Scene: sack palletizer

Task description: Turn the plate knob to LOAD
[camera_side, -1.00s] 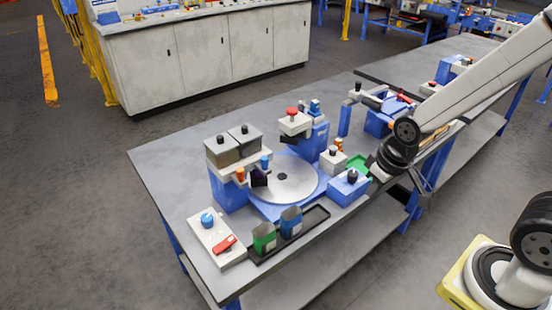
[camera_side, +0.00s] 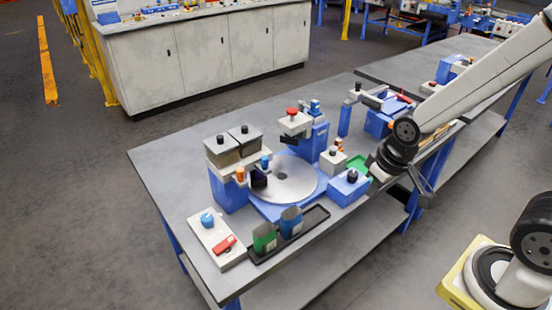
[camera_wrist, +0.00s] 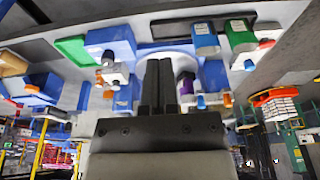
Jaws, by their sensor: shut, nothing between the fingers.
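A blue block (camera_side: 346,190) with a black knob (camera_side: 352,175) on top stands beside the round grey plate (camera_side: 300,184). Its marks are too small to read, so I cannot tell its setting. The block also shows at the upper left of the wrist view (camera_wrist: 112,38). My gripper (camera_side: 427,187) hangs to the right of this block, apart from it, beyond the table's edge in the side view. In the wrist view its two dark fingers (camera_wrist: 158,66) are together and empty, and they cover part of the plate.
A black tray (camera_side: 318,216) with a green and a blue container lies in front of the plate. A white panel (camera_side: 232,253) carries a blue knob (camera_side: 207,219) and a red part. Blue stations stand behind and left of the plate. A green pad (camera_side: 358,162) lies near my wrist.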

